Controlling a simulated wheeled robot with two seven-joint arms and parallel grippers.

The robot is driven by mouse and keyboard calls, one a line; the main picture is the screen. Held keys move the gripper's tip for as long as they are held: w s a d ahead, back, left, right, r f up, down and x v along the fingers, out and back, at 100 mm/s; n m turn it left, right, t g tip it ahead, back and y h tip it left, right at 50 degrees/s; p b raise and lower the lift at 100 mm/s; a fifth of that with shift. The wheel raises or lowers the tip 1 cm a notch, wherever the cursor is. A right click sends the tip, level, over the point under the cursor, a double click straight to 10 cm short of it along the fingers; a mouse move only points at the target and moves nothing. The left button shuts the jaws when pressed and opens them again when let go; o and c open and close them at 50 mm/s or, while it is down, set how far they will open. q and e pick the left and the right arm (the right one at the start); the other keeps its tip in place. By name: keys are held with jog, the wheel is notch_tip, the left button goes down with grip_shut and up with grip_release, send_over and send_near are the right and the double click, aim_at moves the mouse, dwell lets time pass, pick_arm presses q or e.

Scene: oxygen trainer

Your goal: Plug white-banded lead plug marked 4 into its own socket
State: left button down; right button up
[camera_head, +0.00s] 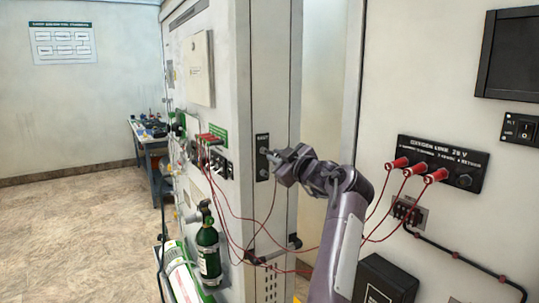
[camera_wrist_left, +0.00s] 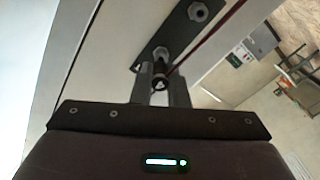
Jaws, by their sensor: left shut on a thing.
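My left gripper (camera_head: 272,154) is at the tall narrow dark plate (camera_head: 262,143) on the cabinet's edge face. In the left wrist view its two fingers (camera_wrist_left: 162,92) are shut on a dark lead plug (camera_wrist_left: 159,83). A red lead shows beside the plug. The plug lines up with the near socket (camera_wrist_left: 160,54) on the plate; I cannot tell whether it is seated or just in front. The plate's other socket (camera_wrist_left: 198,11) is empty. My right gripper is not in view.
The black oxygen line panel (camera_head: 440,155) at right holds red plugs (camera_head: 415,168); its rightmost socket (camera_head: 464,181) is empty. More red plugs (camera_head: 212,138) sit on the left cabinet face. Red leads hang slack between the panels. A green cylinder (camera_head: 208,248) stands below.

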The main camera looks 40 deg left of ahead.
pick_arm(q)
jog(key=shift+v, duration=1.5)
jog(key=shift+s+f, duration=0.1)
